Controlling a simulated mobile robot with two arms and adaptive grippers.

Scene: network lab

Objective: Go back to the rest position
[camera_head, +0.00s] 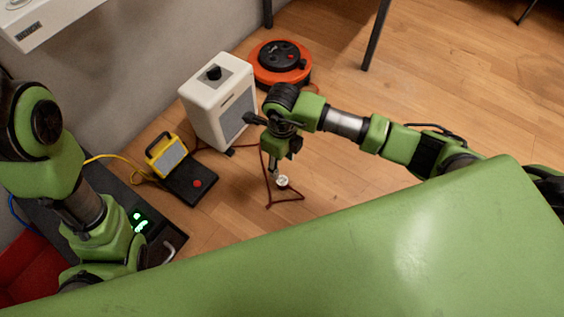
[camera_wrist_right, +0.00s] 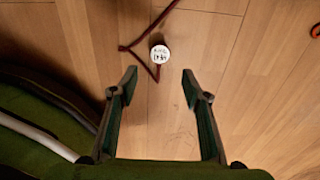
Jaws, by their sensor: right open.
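My right gripper (camera_head: 278,174) reaches down over the wooden floor in the middle of the head view. In the right wrist view its two fingers (camera_wrist_right: 160,82) are spread apart with nothing between them.
A white heater-like box (camera_head: 208,112), an orange cable reel (camera_head: 272,66) and a yellow lamp (camera_head: 166,156) beside a black box with a red button (camera_head: 192,183) stand on the floor near the wall. A dark unit with green lights (camera_head: 140,221) is at left. Floor at right is clear.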

